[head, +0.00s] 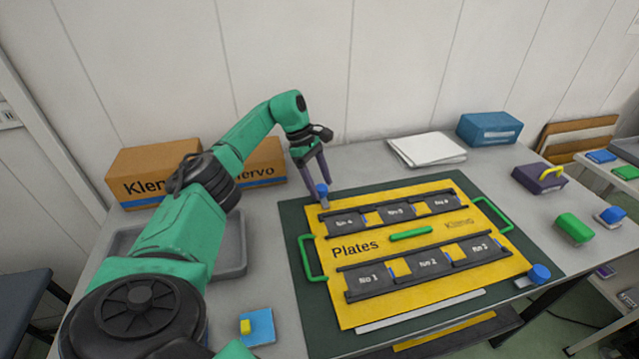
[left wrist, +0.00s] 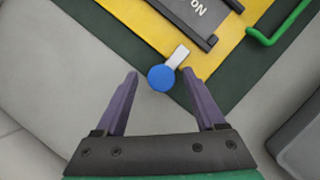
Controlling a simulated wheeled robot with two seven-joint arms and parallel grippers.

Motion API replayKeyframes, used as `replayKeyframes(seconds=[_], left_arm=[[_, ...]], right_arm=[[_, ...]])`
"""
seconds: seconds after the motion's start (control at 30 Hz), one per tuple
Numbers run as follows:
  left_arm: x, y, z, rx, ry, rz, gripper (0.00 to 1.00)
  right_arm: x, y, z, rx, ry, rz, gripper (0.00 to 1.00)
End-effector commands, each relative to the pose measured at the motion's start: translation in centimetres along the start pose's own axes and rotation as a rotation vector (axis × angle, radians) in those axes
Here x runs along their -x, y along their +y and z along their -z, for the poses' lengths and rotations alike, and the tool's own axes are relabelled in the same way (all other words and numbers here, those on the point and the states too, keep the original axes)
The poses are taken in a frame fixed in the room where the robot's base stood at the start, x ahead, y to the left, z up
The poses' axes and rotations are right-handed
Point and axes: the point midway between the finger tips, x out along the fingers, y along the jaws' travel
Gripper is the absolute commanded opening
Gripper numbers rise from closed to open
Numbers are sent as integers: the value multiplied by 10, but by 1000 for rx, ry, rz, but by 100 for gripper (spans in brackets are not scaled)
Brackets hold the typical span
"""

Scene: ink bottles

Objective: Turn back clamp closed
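The back clamp has a round blue knob (head: 321,188) and a short light-grey tab, at the back left corner of the yellow plate board (head: 350,310). In the left wrist view the blue knob (left wrist: 161,78) lies between the fingertips, with visible gaps on both sides. Its grey tab (left wrist: 178,57) points away from the gripper and overlaps the board's corner in the picture. My left gripper (head: 314,178) is open, pointing down at the knob; it also shows in the left wrist view (left wrist: 160,75). Whether the fingertips reach knob height is unclear. My right gripper is out of view.
Another blue-knobbed clamp (head: 539,273) is at the board's front right corner. The board has green handles (head: 309,258) and dark plate racks. Cardboard boxes (head: 150,170) stand behind my left arm; a grey tray (head: 232,245) lies beneath it. White papers (head: 427,149) lie at the back.

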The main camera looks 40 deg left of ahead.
Motion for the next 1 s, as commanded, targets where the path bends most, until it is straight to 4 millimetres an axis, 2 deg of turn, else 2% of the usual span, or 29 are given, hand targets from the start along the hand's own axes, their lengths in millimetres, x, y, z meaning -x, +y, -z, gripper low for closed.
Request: replayKeyframes(seconds=[0.27, 0.4, 0.47, 0.63, 0.8, 0.9, 1.0], left_arm=[[-1, -1, 1, 2, 2, 4, 72], [9, 0, 1, 1, 3, 1, 72], [19, 0, 1, 2, 2, 0, 72], [66, 1, -1, 2, -1, -3, 72], [118, 1, -3, 4, -1, -2, 72], [137, 1, -4, 4, -1, 2, 72], [145, 0, -2, 3, 1, 3, 72]], right_arm=[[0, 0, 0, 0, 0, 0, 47], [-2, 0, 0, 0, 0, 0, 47], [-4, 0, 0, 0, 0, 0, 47], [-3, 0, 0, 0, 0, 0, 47], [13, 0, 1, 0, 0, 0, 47], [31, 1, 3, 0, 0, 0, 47], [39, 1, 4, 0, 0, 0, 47]])
